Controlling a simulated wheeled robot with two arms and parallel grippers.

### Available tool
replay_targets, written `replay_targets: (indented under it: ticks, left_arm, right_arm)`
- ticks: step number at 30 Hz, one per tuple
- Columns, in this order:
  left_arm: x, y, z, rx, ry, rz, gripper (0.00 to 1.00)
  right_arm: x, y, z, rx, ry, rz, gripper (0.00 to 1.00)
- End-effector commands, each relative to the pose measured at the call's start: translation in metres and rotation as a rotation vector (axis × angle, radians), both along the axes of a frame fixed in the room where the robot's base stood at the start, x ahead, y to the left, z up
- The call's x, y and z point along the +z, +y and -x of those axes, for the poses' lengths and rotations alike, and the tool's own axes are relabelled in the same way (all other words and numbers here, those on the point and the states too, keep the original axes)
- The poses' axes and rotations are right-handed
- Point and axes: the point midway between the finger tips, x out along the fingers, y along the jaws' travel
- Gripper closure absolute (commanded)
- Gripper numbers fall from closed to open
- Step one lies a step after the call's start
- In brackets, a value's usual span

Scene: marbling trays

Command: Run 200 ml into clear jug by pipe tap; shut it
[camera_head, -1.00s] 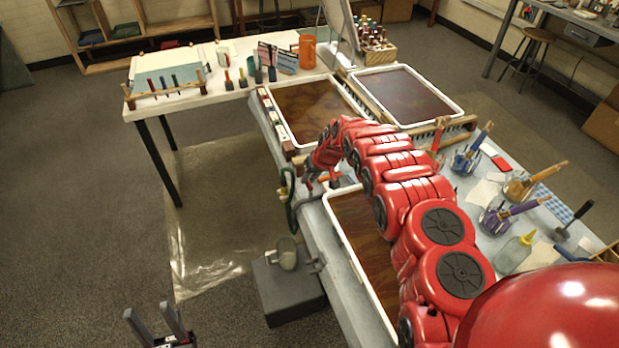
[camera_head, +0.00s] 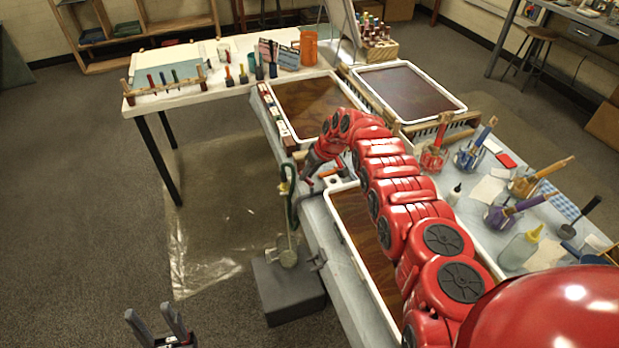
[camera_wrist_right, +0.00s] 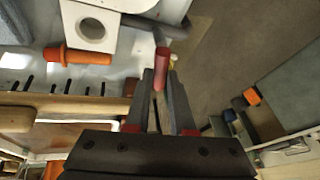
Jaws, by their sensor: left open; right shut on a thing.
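The clear jug (camera_head: 287,257) stands on a grey box (camera_head: 287,287) on the floor beside the table. A green hose (camera_head: 292,208) hangs from the pipe tap at the table's edge, above the jug. A thin pale vertical streak shows between hose and jug, seemingly liquid running. The jug's level is too small to read. My right gripper (camera_head: 305,181) is at the tap; in the right wrist view its fingers (camera_wrist_right: 158,88) are shut on the red tap lever (camera_wrist_right: 161,62). My left gripper (camera_head: 157,318) is open and empty, low at the left, away from the jug.
An orange-handled valve (camera_wrist_right: 75,57) sits by a white block (camera_wrist_right: 92,30) close to my right gripper. Brown-filled trays (camera_head: 405,93) and brush jars (camera_head: 433,157) crowd the table. The floor left of the grey box is open.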

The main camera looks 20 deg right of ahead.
Motion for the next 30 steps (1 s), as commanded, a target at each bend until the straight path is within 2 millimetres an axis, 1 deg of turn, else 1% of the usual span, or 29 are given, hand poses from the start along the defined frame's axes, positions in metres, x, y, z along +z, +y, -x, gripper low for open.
replay_targets:
  ticks: [1, 3, 9, 12, 16, 26, 27, 29, 30]
  left_arm:
    - [-0.019, 0.0, 0.0, 0.0, 0.0, 0.0, 0.5]
    - [-0.036, 0.0, 0.0, 0.0, 0.0, 0.0, 0.5]
    - [-0.076, 0.0, 0.0, 0.0, 0.0, 0.0, 0.5]
    - [-0.09, 0.0, 0.0, 0.0, 0.0, 0.0, 0.5]
    - [-0.097, 0.0, 0.0, 0.0, 0.0, 0.0, 0.5]
    - [-0.096, 0.0, 0.0, 0.0, 0.0, 0.0, 0.5]
    - [-0.096, 0.0, 0.0, 0.0, 0.0, 0.0, 0.5]
    - [-0.096, 0.0, 0.0, 0.0, 0.0, 0.0, 0.5]
    - [-0.096, 0.0, 0.0, 0.0, 0.0, 0.0, 0.5]
  right_arm:
    - [-0.008, 0.001, -0.003, 0.023, -0.012, 0.001, 1.0]
    - [-0.01, 0.001, -0.003, 0.059, -0.012, 0.003, 1.0]
    - [-0.009, 0.002, -0.002, 0.131, -0.01, 0.007, 1.0]
    - [-0.007, 0.003, -0.001, 0.156, -0.008, 0.004, 1.0]
    - [-0.003, 0.004, 0.0, 0.177, -0.006, 0.003, 1.0]
    - [0.001, 0.005, 0.001, 0.182, -0.005, 0.002, 1.0]
    - [0.001, 0.005, 0.001, 0.182, -0.005, 0.002, 0.76]
    - [0.001, 0.005, 0.001, 0.182, -0.005, 0.002, 0.66]
    - [0.001, 0.005, 0.001, 0.182, -0.004, 0.002, 0.58]
